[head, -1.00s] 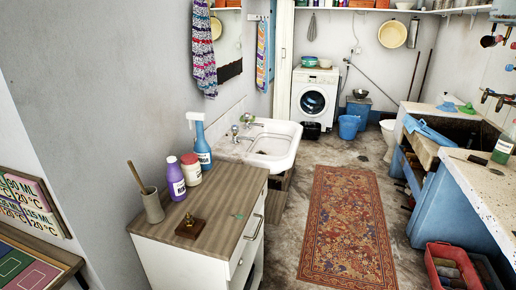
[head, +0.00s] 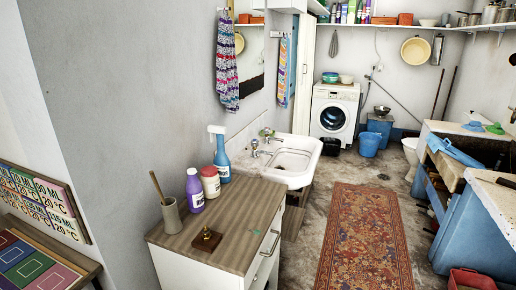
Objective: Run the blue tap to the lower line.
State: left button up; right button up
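Neither of my grippers is in the head view. A white sink (head: 296,158) stands against the left wall, with a near tap (head: 254,148) and a far tap (head: 267,133) at its back edge. The taps are too small for me to tell whether one is blue or whether water runs. I cannot make out a line to fill to. The blue-sided trough counter (head: 478,232) is at the right, partly cut off by the picture edge.
A wood-topped cabinet (head: 232,222) in front holds a purple bottle (head: 195,190), a white red-capped bottle (head: 211,183) and a blue spray bottle (head: 221,155). A patterned rug (head: 365,240) covers the open floor. A washing machine (head: 334,115) and blue bucket (head: 369,144) stand at the back.

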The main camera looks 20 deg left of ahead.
aim_at(254, 142)
jog(key=i+l, duration=0.6)
jog(key=i, duration=0.2)
jog(key=i+l+u, duration=0.15)
jog(key=i+l, duration=0.5)
jog(key=i, duration=0.2)
